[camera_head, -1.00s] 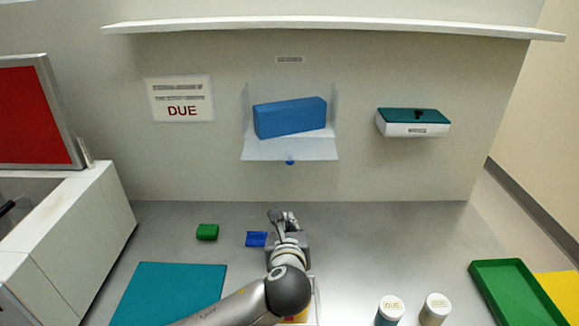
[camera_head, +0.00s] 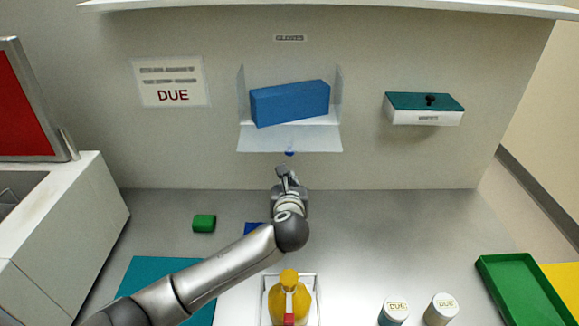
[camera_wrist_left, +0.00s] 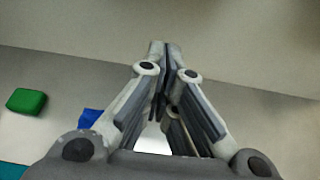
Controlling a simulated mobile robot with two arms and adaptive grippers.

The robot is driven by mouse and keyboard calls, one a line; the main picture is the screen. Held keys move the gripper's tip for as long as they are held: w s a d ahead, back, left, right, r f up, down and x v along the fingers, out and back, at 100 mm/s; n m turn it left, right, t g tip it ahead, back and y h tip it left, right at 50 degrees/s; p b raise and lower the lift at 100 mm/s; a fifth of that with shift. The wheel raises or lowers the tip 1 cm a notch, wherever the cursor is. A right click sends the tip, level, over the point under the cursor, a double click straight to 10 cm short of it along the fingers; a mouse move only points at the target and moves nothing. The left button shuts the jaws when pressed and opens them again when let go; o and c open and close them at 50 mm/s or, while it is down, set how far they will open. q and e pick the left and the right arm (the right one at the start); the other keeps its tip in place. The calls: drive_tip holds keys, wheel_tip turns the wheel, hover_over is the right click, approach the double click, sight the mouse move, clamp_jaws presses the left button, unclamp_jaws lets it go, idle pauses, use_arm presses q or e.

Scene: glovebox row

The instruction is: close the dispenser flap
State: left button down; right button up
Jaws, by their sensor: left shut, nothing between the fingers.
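The glove dispenser is a clear holder on the back wall with a blue box (camera_head: 290,103) in it. Its pale, see-through flap (camera_head: 264,139) hangs open, folded out toward me at the bottom, with a small blue knob (camera_head: 290,152) at the front edge. My left gripper (camera_head: 281,170) is shut and empty, just below the knob and apart from it. In the left wrist view its fingers (camera_wrist_left: 157,48) are together, and the flap does not show there. My right gripper is not in view.
A wall box with a teal lid (camera_head: 424,101) hangs to the right. A green block (camera_head: 204,223), a partly hidden blue item (camera_head: 253,229), a yellow bottle (camera_head: 289,300) in a white tray, two jars (camera_head: 441,309) and a green tray (camera_head: 524,290) stand on the bench.

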sight(290, 142)
use_arm(q)
drive_tip(key=shift+w+r+p, duration=0.35)
drive_tip(key=shift+r+p, duration=0.15)
drive_tip(key=shift+r, duration=0.4)
drive_tip(key=shift+w+r+p, duration=0.35)
drive_tip(key=shift+r+p, duration=0.15)
drive_tip(key=shift+r, duration=0.4)
